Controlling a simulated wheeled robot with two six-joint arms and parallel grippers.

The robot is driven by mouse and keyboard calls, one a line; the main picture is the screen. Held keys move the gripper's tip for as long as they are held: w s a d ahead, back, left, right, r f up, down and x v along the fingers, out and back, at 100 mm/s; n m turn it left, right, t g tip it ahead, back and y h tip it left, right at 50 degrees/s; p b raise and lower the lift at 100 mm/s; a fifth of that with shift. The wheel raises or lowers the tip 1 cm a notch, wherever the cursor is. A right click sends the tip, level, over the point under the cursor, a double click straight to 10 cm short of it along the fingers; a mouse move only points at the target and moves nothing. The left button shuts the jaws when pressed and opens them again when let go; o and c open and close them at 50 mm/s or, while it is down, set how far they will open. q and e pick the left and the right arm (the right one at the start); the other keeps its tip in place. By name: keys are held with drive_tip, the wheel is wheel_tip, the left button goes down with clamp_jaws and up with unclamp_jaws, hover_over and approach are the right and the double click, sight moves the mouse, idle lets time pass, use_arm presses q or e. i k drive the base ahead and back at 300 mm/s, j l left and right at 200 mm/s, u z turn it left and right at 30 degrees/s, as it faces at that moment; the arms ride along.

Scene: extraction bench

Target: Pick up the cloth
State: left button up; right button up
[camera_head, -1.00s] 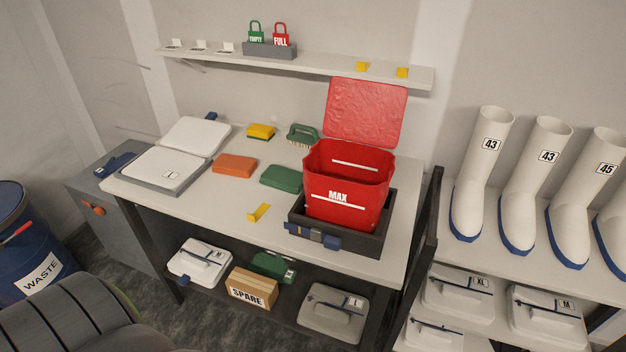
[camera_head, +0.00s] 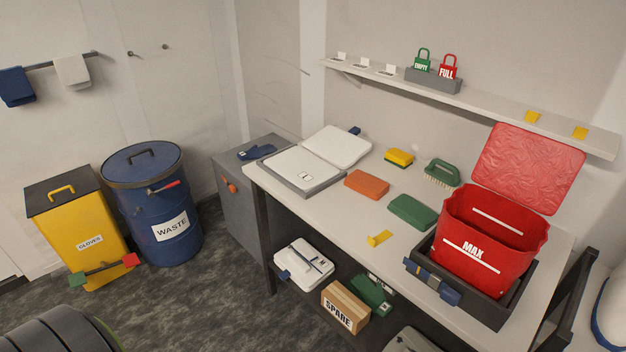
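Two cloths hang on a wall rail at the upper left of the head view. One is a dark blue cloth (camera_head: 16,87), the other a white cloth (camera_head: 72,72) to its right. Which of them the task means, I cannot tell. Both hang apart from anything of mine. Neither my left gripper nor my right gripper is in view.
Below the rail stand a yellow gloves bin (camera_head: 80,222) and a blue waste drum (camera_head: 150,205). A grey cabinet (camera_head: 240,205) adjoins the bench (camera_head: 320,215), which holds sponges, a brush and a red bucket (camera_head: 490,240). Dark floor (camera_head: 190,300) lies open in front of the drum.

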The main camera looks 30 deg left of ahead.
sight(372, 186)
drive_tip(key=u, duration=0.65)
drive_tip(key=j, duration=0.1)
